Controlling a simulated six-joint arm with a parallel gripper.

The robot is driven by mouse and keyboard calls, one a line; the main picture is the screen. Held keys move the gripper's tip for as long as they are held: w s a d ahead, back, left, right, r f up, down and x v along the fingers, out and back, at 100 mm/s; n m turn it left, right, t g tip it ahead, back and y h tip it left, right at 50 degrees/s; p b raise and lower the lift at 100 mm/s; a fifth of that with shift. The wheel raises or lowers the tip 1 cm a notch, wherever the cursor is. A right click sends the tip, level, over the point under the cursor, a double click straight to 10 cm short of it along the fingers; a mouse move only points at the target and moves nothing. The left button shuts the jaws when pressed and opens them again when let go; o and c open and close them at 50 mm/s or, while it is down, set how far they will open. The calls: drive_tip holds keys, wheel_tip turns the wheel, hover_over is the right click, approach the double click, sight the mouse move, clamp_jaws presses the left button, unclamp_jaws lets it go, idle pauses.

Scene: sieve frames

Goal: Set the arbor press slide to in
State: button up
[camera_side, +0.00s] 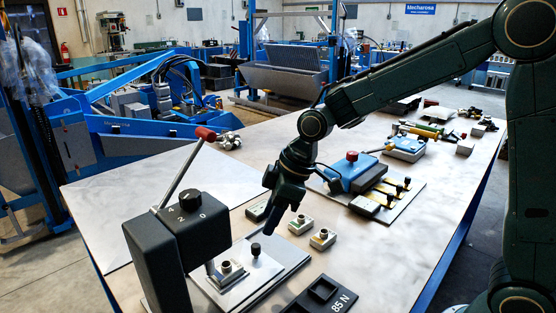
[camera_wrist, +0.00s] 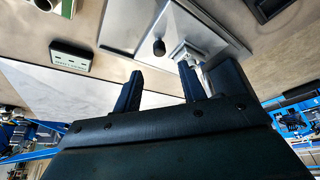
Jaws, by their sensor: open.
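The arbor press (camera_side: 175,245) is black, with a dial and a lever ending in a red grip (camera_side: 205,134). At its foot lies a grey slide plate (camera_side: 240,277) with an upright black knob (camera_side: 255,249) and a small metal block (camera_side: 228,272) near the ram. I cannot tell the slide's exact position. In the wrist view the knob (camera_wrist: 158,47) stands on the plate (camera_wrist: 135,32), beyond and between my fingertips. My gripper (camera_wrist: 160,80) is open and empty. In the side view my gripper (camera_side: 281,215) hangs above and right of the knob, apart from it.
Two small metal blocks (camera_side: 300,224) (camera_side: 322,239) stand right of my gripper. A black tray marked 85 N (camera_side: 322,296) lies in front. A labelled grey block (camera_side: 257,211) lies behind. A blue fixture (camera_side: 355,172) stands farther right. The right front of the table is clear.

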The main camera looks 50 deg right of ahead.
sight(256, 245)
drive_tip(key=shift+x, duration=3.85)
clamp_jaws()
